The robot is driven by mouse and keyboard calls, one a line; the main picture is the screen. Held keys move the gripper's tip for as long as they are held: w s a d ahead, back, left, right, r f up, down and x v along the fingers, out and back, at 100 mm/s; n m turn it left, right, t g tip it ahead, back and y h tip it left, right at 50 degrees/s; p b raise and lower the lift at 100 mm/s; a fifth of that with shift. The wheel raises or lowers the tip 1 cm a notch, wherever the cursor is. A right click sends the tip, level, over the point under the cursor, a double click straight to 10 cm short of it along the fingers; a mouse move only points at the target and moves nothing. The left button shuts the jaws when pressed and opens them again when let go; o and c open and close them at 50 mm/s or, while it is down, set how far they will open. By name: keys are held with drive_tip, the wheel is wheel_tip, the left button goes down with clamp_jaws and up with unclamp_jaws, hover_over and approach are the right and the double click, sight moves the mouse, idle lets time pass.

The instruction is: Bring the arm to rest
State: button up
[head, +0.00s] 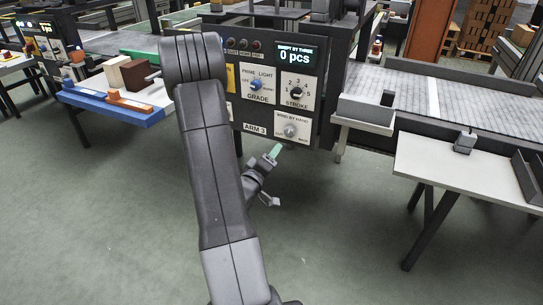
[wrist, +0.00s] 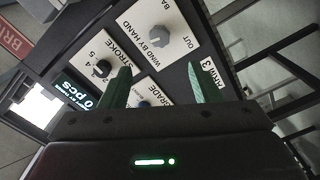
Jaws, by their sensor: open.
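My arm (head: 215,150) rises through the middle of the head view and bends down behind itself. My gripper (head: 274,153) is low in front of the control panel (head: 229,112), just below its wind-by-hand knob (head: 290,130). In the wrist view my gripper (wrist: 158,82) shows two green fingers spread apart with nothing between them. The wind-by-hand knob (wrist: 155,31) and stroke knob (wrist: 102,68) lie beyond the fingers. The blue grade knob (wrist: 145,104) is partly hidden behind them. I see no finger touching a knob, though the exact gap to the panel is unclear.
A conveyor (head: 460,98) runs right of the panel. A white table (head: 480,170) with a small grey block (head: 465,142) stands at right. A blue-edged table (head: 110,113) with blocks stands at left. The green floor (head: 340,240) in front is open.

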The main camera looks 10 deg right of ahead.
sight(288, 133)
drive_tip(key=shift+w, duration=0.1)
idle(0.5)
drive_tip(key=x, duration=1.4)
drive_tip(key=shift+s+a, duration=0.1)
drive_tip(key=shift+s, duration=0.15)
